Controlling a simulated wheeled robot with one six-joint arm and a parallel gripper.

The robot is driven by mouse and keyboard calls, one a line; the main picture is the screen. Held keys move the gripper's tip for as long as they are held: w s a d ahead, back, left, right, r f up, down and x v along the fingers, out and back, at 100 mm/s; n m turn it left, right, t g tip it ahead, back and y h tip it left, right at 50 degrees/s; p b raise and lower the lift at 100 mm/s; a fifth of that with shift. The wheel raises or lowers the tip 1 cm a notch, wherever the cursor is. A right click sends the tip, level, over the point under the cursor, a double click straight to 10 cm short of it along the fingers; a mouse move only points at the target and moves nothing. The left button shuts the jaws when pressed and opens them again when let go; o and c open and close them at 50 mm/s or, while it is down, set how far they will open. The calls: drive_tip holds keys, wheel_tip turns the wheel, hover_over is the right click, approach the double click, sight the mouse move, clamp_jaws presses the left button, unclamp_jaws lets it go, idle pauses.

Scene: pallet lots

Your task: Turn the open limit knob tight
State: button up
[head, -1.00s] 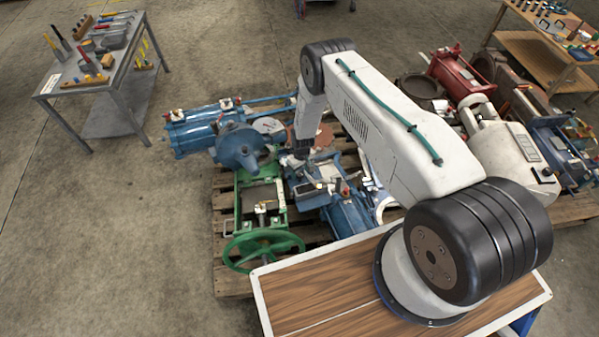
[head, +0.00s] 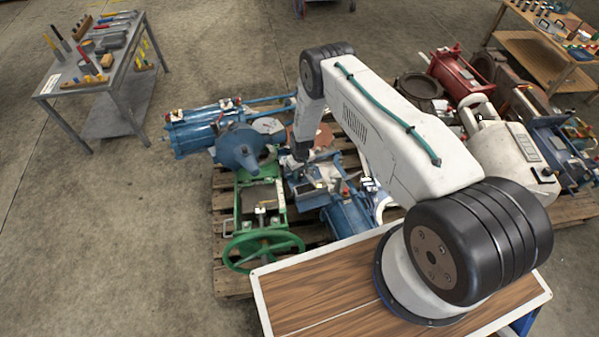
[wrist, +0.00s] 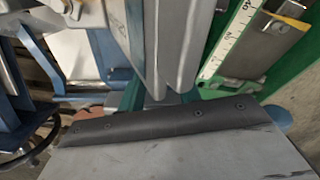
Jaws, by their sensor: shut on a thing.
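My gripper (head: 300,153) is down over the blue and grey machine (head: 345,212) in the middle of the pallet, small and partly hidden under my arm in the head view. In the wrist view its two grey fingers (wrist: 160,85) come down from the top edge, close together and shut on a small part at their tips. That part is hidden by the fingers, so I cannot make out its shape or how far it is turned. I cannot pick out the open limit knob by its look in either view.
A green frame with a handwheel (head: 262,248) stands left of the blue machine. A blue cylinder (head: 195,134) lies behind it. In the wrist view a white scale (wrist: 228,42) is close on the right. A grey tool table (head: 108,85) stands at the far left, with bare floor around it.

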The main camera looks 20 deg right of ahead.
sight(300, 173)
drive_tip(key=shift+a+m, duration=0.1)
drive_tip(key=shift+m, duration=2.4)
drive_tip(key=o, duration=1)
drive_tip(key=shift+c, duration=0.2)
drive_tip(key=shift+r, duration=3.95)
